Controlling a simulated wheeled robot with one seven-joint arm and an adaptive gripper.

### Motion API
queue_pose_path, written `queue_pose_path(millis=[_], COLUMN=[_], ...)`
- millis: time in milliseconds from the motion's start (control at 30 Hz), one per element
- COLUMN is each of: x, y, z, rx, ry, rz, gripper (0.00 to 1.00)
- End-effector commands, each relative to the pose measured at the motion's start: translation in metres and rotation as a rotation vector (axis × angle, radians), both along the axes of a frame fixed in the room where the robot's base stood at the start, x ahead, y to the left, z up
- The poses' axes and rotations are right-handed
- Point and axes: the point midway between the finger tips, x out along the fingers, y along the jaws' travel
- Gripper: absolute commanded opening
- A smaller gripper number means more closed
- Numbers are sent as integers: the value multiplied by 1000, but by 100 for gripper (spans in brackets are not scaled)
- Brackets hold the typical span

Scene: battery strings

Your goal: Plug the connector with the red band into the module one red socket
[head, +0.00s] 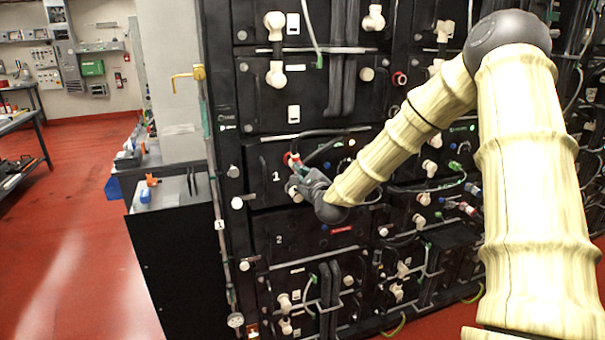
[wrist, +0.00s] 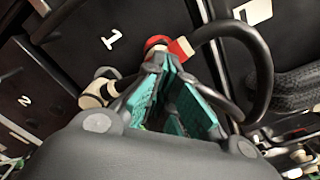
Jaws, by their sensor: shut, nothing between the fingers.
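Module one (head: 265,160) is a black panel marked "1", which also shows in the wrist view (wrist: 85,32). A red socket (wrist: 155,42) is at its right. A connector with a red band (wrist: 181,48) sits at this socket, its black cable (wrist: 262,55) looping right. I cannot tell how deep it is seated. In the head view, red (head: 289,158) shows just above my gripper (head: 296,174). In the wrist view, my gripper (wrist: 168,75), with teal pads, is shut and empty, its tips just below the red parts. The fingertips partly hide the connector.
Below is the panel marked "2" (head: 290,245). A pale elbow fitting (wrist: 95,95) lies close left of my fingers. Several coloured connectors (head: 465,207) hang on the rack to the right.

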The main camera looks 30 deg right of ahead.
Motion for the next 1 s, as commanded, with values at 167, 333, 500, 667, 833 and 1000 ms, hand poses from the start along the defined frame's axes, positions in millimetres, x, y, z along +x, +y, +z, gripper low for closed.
queue_pose_path(millis=[167,333,500,667,833,1000], x=[3,5,6,0,-13,-26], y=[-1,-2,-2,-1,3,6], z=[0,-1,-1,0,0,0], rx=[0,0,0,2,1,1], ry=[0,1,1,0,0,0], rz=[0,-1,0,-1,-1,-1], gripper=[0,0,0,0,0,0])
